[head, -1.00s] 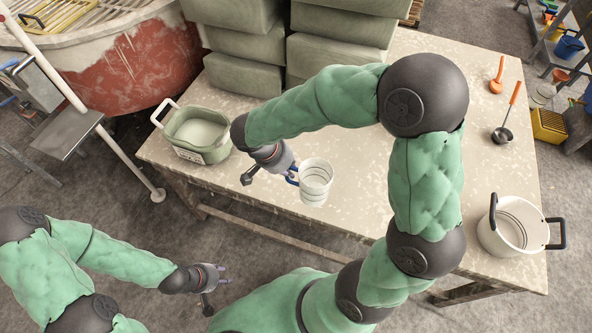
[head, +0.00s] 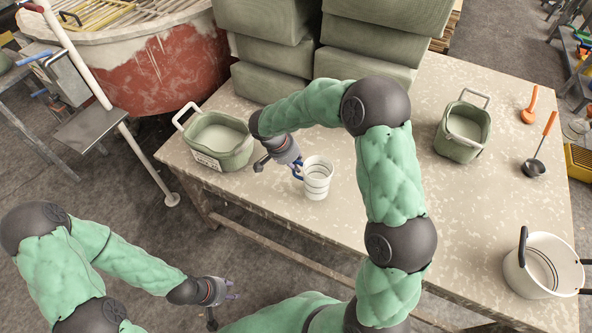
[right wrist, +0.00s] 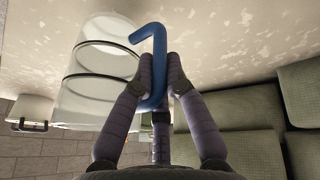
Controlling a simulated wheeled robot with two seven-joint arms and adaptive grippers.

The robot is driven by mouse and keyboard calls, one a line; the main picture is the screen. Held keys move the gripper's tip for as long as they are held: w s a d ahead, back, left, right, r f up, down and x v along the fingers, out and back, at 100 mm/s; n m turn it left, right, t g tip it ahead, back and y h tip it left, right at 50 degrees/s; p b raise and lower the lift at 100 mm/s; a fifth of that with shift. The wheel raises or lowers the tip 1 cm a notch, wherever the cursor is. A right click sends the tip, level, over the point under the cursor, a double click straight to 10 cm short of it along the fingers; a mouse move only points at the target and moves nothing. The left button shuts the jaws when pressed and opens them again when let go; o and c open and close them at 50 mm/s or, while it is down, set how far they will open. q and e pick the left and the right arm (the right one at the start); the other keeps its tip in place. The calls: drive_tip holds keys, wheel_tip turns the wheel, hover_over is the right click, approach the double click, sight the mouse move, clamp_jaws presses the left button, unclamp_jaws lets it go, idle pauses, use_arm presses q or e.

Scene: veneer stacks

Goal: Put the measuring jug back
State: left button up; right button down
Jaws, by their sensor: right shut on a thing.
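The measuring jug (head: 317,180) is a white, see-through cup with dark rings and a blue handle, upright over the front left part of the table (head: 330,225). My right gripper (head: 299,165) is shut on the handle from the left. In the right wrist view, the fingers (right wrist: 160,75) close around the blue handle (right wrist: 157,50), and the jug body (right wrist: 95,80) is to the left. I cannot tell how far its base is from the tabletop. My left gripper (head: 232,290) is empty with its fingers apart, low in front of the table.
A green tub (head: 220,145) stands left of the jug and another green tub (head: 465,130) at the right. A white pot (head: 545,265) is at the front right. A ladle (head: 540,150) and an orange tool (head: 530,105) lie behind it. Green stacks (head: 370,45) fill the back.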

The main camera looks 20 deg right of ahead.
drive_tip(key=shift+w+f+b, duration=0.1)
drive_tip(key=shift+f+b, duration=0.6)
drive_tip(key=shift+f, duration=0.9)
drive_tip(key=shift+f, duration=0.1)
drive_tip(key=c, duration=1.2)
unclamp_jaws()
drive_tip(key=shift+c, duration=0.2)
drive_tip(key=p+v, duration=0.4)
drive_tip(key=v, duration=0.8)
